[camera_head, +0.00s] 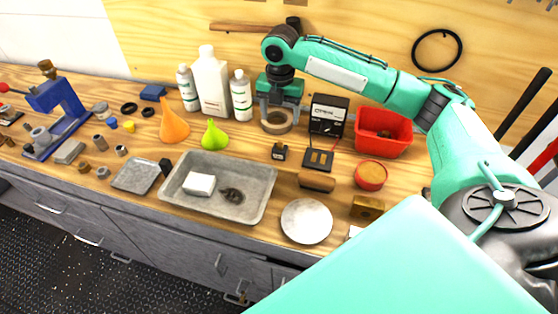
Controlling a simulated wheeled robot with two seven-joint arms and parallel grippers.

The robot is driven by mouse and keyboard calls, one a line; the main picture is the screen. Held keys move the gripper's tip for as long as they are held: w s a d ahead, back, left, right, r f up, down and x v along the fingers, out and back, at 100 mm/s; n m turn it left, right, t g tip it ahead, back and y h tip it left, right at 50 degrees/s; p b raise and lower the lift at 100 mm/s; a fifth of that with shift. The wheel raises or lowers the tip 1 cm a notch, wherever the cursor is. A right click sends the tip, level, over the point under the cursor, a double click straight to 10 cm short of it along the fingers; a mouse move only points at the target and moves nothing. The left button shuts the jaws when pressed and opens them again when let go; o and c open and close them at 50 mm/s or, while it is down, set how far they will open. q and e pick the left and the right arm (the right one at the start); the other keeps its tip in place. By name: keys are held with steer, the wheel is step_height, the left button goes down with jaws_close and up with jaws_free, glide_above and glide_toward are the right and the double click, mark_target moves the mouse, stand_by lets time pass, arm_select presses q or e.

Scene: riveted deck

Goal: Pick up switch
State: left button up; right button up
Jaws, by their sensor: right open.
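A small dark block with a pale front (279,151), which looks like the switch, stands on the wooden bench near its middle. It is too small to be sure of its details. My right gripper (278,112) reaches in from the right and points down, open, behind and above this block. Its fingers are around or just in front of a round tan ring (276,126), and I cannot tell whether they touch it. The gripper is apart from the small block and holds nothing that I can see. My left gripper is not in view.
A black meter (328,115) and a dark two-part box (318,160) stand right of the block, with a red bin (382,131) beyond. A grey tray (262,190) and pale disc (307,221) lie in front.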

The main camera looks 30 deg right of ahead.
mark_target(280, 144)
step_height(280, 144, down, 9)
steer(key=shift+w+f+p, duration=0.1)
steer(key=shift+p, duration=0.45)
step_height(280, 144, down, 4)
steer(key=shift+w+d+f+p, duration=0.1)
steer(key=shift+w+d+p, duration=0.05)
steer(key=shift+p, duration=0.55)
steer(key=shift+f, duration=0.5)
steer(key=c, duration=1.1)
steer(key=shift+r, duration=0.15)
